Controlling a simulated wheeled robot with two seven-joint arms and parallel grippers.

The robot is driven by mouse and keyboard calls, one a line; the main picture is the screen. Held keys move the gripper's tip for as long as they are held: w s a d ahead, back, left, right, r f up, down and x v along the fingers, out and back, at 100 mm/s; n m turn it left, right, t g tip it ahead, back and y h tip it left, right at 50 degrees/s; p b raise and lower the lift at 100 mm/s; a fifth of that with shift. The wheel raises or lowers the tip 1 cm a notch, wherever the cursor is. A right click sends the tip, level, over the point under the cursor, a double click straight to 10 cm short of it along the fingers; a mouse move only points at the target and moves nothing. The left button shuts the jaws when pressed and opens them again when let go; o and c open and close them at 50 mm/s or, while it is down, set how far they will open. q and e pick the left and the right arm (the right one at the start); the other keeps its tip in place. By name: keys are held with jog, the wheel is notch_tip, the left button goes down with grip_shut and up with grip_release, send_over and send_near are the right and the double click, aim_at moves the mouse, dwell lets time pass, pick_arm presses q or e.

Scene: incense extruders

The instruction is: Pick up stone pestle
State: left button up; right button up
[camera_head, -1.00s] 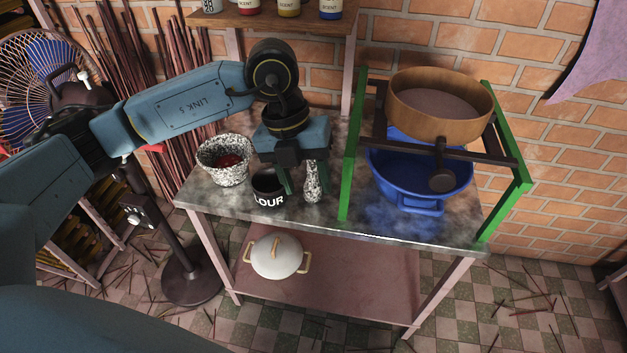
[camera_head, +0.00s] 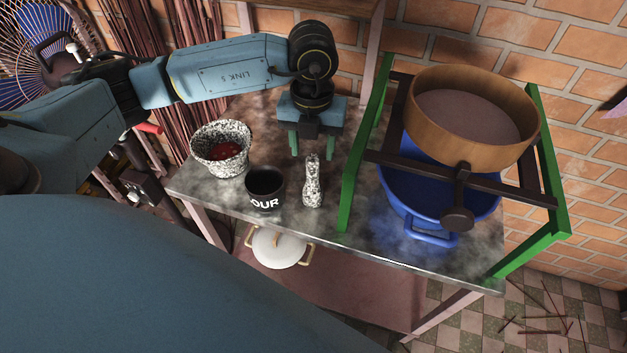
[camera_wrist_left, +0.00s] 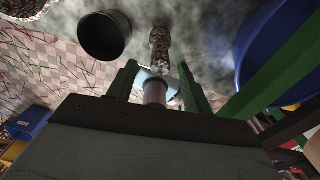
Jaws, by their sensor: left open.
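The stone pestle (camera_head: 312,184) is speckled black and white and stands upright on the stone tabletop, between the black cup and the green frame. It also shows in the left wrist view (camera_wrist_left: 160,45), beyond the fingertips. Nothing is held. My right gripper does not show.
A black cup (camera_head: 265,189) stands just left of the pestle. A speckled mortar (camera_head: 221,158) with red contents is farther left. A green frame (camera_head: 347,196) with a wooden sieve (camera_head: 525,115) over a blue basin (camera_head: 400,200) stands close on the right. A white pot (camera_head: 277,250) is on the shelf below.

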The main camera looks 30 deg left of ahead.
aim_at(313, 168)
pick_arm(q)
jog(key=shift+w+f, duration=0.1)
jog(key=shift+f, duration=0.7)
notch_tip(313, 168, down, 4)
jog(key=shift+f, duration=0.6)
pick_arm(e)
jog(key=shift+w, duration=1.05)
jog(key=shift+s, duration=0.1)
pick_arm(q)
jog(key=shift+c, duration=1.1)
jog(key=c, duration=0.9)
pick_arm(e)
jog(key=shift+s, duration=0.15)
